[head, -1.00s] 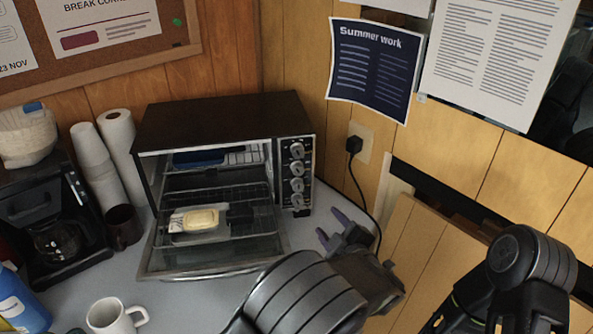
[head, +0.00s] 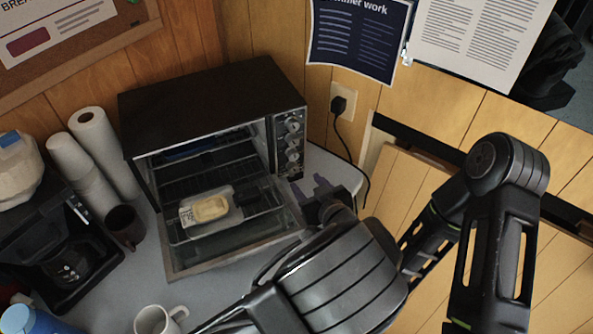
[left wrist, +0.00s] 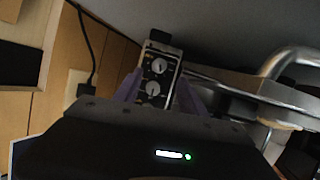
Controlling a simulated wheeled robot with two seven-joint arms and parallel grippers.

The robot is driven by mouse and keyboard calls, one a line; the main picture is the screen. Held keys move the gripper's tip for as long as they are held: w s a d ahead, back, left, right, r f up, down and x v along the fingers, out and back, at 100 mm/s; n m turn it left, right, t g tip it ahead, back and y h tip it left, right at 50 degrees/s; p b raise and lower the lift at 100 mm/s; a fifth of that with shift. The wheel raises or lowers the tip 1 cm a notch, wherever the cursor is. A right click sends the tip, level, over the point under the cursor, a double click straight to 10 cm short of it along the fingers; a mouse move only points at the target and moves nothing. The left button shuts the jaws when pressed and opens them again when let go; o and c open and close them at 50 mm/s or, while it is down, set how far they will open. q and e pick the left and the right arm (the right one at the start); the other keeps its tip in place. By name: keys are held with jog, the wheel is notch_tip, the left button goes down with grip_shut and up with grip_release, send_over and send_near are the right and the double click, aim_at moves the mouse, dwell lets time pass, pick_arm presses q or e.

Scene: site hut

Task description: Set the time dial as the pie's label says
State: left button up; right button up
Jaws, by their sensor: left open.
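The toaster oven (head: 205,90) stands on the counter with its glass door (head: 232,246) folded down. A pale yellow pie (head: 211,209) sits in a clear tray at the oven's open front. A white label (head: 187,215) is at its left end; its print is too small to read. A column of round dials (head: 292,141) runs down the oven's right panel. My left gripper (head: 309,184) is open, its purple fingers just below and right of that panel. In the left wrist view, two dials (left wrist: 155,77) show between the fingers (left wrist: 158,88). My right gripper is out of view.
A power cord (head: 350,145) hangs from the wall socket right of the oven. Paper cups, a paper roll (head: 105,150), a dark mug (head: 125,226) and a coffee maker (head: 60,250) stand left. A white mug (head: 160,320) is at the front.

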aim_at(295, 170)
pick_arm(q)
jog(key=x, duration=0.7)
jog(key=shift+w+a+f+p, duration=0.1)
jog(key=shift+w+a+p, duration=0.05)
jog(key=shift+w+p, duration=0.2)
jog(key=shift+s, duration=0.1)
grip_shut()
